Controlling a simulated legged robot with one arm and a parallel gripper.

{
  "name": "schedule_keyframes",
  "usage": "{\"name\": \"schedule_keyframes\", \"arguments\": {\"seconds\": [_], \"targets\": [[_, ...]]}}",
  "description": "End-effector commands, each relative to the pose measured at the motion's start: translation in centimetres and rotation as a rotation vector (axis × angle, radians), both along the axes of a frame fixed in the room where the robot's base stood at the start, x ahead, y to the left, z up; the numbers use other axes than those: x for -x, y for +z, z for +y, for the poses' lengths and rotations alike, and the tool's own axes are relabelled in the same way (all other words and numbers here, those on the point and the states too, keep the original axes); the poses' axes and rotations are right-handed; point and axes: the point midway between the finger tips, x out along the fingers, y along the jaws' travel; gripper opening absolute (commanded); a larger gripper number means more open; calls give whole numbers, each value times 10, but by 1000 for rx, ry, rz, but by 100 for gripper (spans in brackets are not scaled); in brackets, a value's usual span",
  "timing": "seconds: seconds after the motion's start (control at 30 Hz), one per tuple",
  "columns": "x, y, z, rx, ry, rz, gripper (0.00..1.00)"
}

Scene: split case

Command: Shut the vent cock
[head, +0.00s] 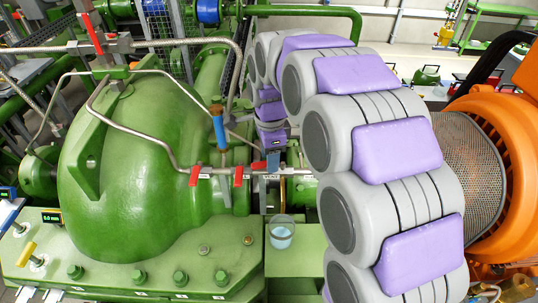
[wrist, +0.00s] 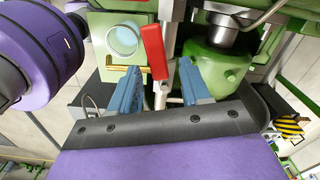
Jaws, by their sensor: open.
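In the wrist view a red lever (wrist: 153,52) on a silver stem stands upright between the two blue fingers of my gripper (wrist: 161,67). The fingers are open, one on each side, with visible gaps to the lever. In the head view my gripper (head: 272,161) is at the small pipe in front of the green casing. A red lever (head: 259,165) shows beside its blue finger, above a white tag (head: 271,177) that seems to read VENT. The cock's body is too small to make out in the head view.
Two other red levers (head: 238,176) (head: 195,175) hang on the same pipe to the left. The large green casing (head: 130,180) fills the left. A clear cup (head: 281,232) with bluish liquid stands below the pipe. An orange motor (head: 510,140) is at right.

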Motion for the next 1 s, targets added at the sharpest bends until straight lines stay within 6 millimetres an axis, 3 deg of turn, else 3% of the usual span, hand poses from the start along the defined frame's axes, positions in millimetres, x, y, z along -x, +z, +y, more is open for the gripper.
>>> {"name": "schedule_keyframes", "arguments": {"seconds": [0.1,0.57,1.0], "targets": [[0,0,2,2,1,1,45],[0,0,2,1,1,1,1],[-1,0,2,2,2,0,0]]}}
